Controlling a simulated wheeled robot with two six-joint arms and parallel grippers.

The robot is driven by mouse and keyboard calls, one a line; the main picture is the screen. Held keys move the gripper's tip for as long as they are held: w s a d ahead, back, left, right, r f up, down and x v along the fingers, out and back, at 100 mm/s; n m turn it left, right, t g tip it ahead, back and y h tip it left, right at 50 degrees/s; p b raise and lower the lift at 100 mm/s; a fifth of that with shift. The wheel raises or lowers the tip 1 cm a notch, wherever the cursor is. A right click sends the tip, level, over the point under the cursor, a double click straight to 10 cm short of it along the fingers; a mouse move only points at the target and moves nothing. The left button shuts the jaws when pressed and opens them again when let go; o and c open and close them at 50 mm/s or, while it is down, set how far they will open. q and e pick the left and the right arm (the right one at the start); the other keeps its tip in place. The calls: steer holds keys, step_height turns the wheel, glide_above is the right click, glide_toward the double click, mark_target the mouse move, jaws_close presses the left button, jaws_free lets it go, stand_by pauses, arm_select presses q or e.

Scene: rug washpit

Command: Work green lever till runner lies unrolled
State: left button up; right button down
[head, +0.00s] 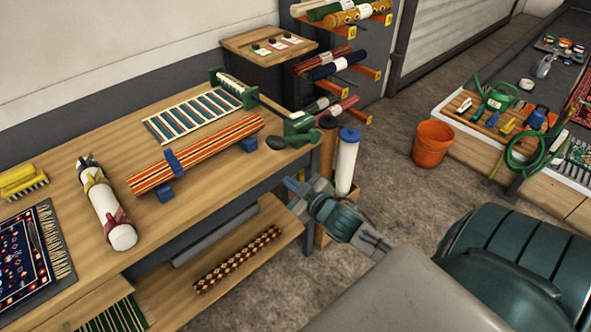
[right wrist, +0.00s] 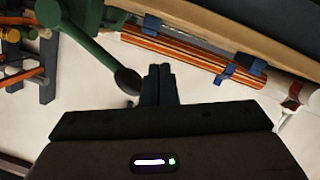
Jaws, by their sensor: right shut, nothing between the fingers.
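A runner with cream, blue and red stripes (head: 193,117) lies partly flat on the bench, its far end at a roll between green end brackets (head: 250,98). A green lever unit (head: 302,126) sits at the bench's right corner, with a dark knob (head: 276,143) toward the bench. In the right wrist view the green lever (right wrist: 92,45) slants down to its dark knob (right wrist: 128,81), just left of my fingertips. My right gripper (head: 292,184) is shut and empty, off the bench's right edge; its fingers also show in the wrist view (right wrist: 159,72). Contact with the knob cannot be told.
An orange striped roll (head: 215,146) rests on blue cradles at mid-bench. A white roll (head: 108,215), a yellow brush (head: 22,182) and a blue rug (head: 25,255) lie left. A blue-capped white roll (head: 346,165) stands beside my gripper. An orange bucket (head: 432,144) is on the floor.

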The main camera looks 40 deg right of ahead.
arm_select(q)
steer(key=shift+w+d+f, duration=0.15)
steer(key=shift+d+f, duration=0.05)
steer(key=shift+d, duration=0.05)
arm_select(e)
steer(key=shift+v, duration=0.95)
arm_select(q)
steer(key=shift+a, duration=0.1)
arm_select(e)
steer(key=shift+a+r, duration=0.15)
steer(key=shift+r, duration=0.05)
